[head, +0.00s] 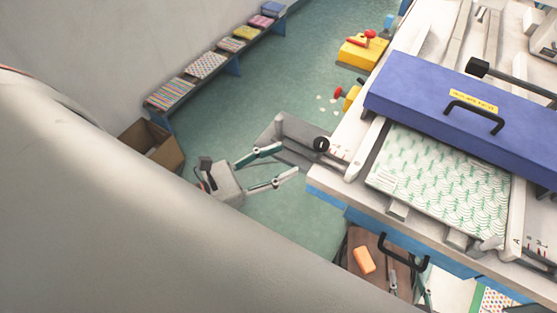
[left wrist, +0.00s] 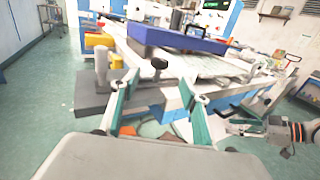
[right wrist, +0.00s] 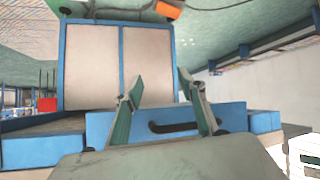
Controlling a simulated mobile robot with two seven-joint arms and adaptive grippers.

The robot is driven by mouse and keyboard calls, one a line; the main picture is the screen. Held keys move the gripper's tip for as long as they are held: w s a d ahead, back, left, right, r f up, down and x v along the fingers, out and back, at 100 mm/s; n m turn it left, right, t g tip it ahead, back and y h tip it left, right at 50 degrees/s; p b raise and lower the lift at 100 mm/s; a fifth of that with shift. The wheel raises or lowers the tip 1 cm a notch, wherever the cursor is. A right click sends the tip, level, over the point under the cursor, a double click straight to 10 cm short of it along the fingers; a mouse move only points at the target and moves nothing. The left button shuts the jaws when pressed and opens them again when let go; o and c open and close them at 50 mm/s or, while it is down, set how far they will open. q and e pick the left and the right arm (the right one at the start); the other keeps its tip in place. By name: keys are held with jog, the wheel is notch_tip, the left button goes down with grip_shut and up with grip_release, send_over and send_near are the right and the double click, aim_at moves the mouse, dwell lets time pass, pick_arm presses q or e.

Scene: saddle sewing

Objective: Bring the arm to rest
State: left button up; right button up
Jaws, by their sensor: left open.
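My left gripper (head: 288,159) is open and empty in the head view, over the green floor to the left of the machine table. In the left wrist view its two fingers (left wrist: 157,85) stand apart, with the table's corner beyond them. My right gripper (right wrist: 160,88) has its fingers spread with nothing between them in the right wrist view, facing a blue drawer front with a dark handle (right wrist: 175,127). In the head view, parts of its fingers show at the bottom, below the table edge. My right arm also shows at the right of the left wrist view.
The white table (head: 328,183) carries a blue clamp bar (head: 420,100) and a green-patterned sheet (head: 440,185). A low bench of folded fabrics (head: 205,65) runs along the wall, with a cardboard box (head: 152,146) near its end. Green floor (head: 240,100) lies open between bench and table.

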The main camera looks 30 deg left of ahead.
dwell(0.4)
pick_arm(q)
jog(key=w+a+r+n+t+y, duration=0.2)
jog(key=w+a+r+n+y, duration=0.1)
jog(key=a+n+y, duration=0.4)
jog(key=w+a+r+n+t+y, duration=0.2)
jog(key=a+r+n+y, duration=0.15)
jog(key=n, duration=0.65)
jog(key=s+a+f+n+g+y, duration=0.4)
jog(key=a+f+n+g+y, duration=0.3)
jog(key=n, duration=0.6)
jog(key=s+d+f+n+g+h, duration=0.1)
jog(key=s+f+n+g+h, duration=0.2)
jog(key=s+f+n+g, duration=0.3)
jog(key=w+d+f+n+t+h, duration=0.1)
jog(key=d+f+t+h, duration=0.3)
jog(key=d+f, duration=1.1)
jog(key=d+n+h, duration=0.1)
jog(key=h, duration=0.2)
jog(key=shift+w+d+f+t, duration=0.15)
jog(key=shift+w+f+t, duration=0.1)
jog(key=shift+t, duration=0.15)
